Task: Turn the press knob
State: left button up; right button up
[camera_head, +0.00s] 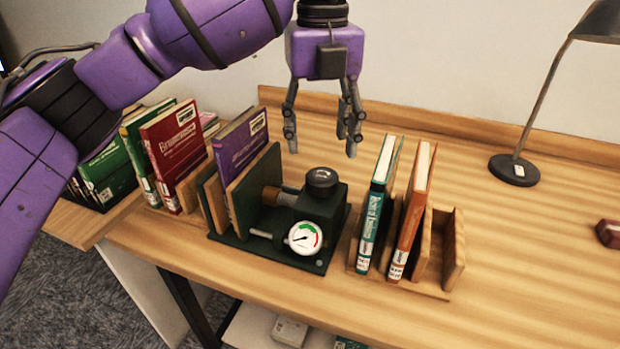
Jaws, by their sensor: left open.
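The press (318,217) is a dark green block on a green base, standing on the wooden desk. Its round black knob (321,181) sits on top. A white dial gauge (305,238) with a red and green scale faces the front. A purple book (239,153) stands upright between boards at the press's left end. My left gripper (321,146) points down above and behind the press. Its fingers are apart with nothing between them, and it does not touch the knob. My right gripper is not in view.
Several books (174,150) stand left of the press. A wooden rack (436,278) to the right holds a teal book (374,209) and an orange book (411,213). A desk lamp (515,168) stands at the back right. The desk's right front area is clear.

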aim_at(320, 175)
pick_arm(q)
jog(key=shift+w+n, duration=0.15)
jog(key=shift+n, duration=1.05)
jog(key=shift+d+f, duration=0.1)
jog(key=shift+f, duration=0.2)
notch_tip(320, 175, down, 7)
jog(key=shift+f, duration=0.15)
jog(key=c, duration=1.1)
